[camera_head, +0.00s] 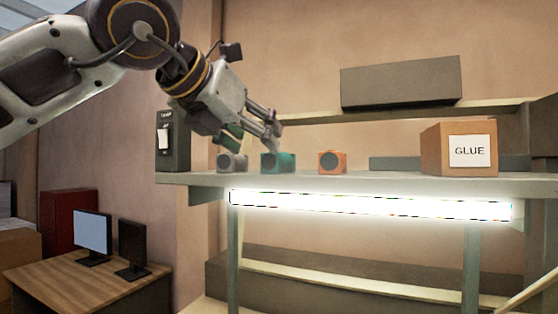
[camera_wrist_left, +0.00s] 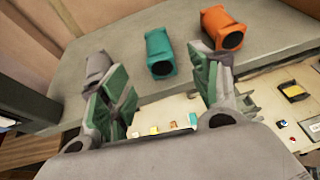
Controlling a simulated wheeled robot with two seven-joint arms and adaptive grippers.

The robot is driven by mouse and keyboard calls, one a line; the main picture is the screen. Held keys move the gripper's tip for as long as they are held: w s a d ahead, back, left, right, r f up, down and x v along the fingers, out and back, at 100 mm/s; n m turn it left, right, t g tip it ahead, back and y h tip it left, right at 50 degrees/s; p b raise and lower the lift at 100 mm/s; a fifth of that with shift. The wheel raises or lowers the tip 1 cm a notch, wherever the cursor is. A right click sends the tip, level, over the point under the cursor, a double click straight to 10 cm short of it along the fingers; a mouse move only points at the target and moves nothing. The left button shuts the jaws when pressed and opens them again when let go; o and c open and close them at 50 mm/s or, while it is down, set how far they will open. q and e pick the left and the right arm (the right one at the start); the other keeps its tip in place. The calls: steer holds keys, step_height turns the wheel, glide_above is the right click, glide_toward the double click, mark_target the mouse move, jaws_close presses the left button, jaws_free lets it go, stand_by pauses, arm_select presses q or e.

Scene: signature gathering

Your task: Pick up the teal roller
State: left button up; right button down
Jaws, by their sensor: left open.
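The teal roller (camera_head: 278,163) lies on the shelf (camera_head: 385,183) between a grey roller (camera_head: 231,163) and an orange roller (camera_head: 332,162). My left gripper (camera_head: 254,131) is open and empty, above the shelf near the grey and teal rollers. In the left wrist view, the teal roller (camera_wrist_left: 160,53) shows beyond the gap between the open green-padded fingers (camera_wrist_left: 162,88), apart from them. The grey roller (camera_wrist_left: 97,66) is partly behind the left finger, and the orange roller (camera_wrist_left: 221,27) is at upper right. My right gripper is not in view.
A cardboard box labelled GLUE (camera_head: 457,148) stands on the shelf at right. A dark switch box (camera_head: 172,140) stands at its left end. A lit tube (camera_head: 370,205) runs under the shelf.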

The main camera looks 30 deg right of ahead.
mark_target(269, 153)
arm_select(q)
steer(key=shift+f, duration=0.1)
stand_by(0.3)
steer(key=shift+p+x, duration=1.15)
steer(key=shift+x, duration=1.5)
steer(key=shift+w, duration=0.1)
steer(key=c, duration=1.2)
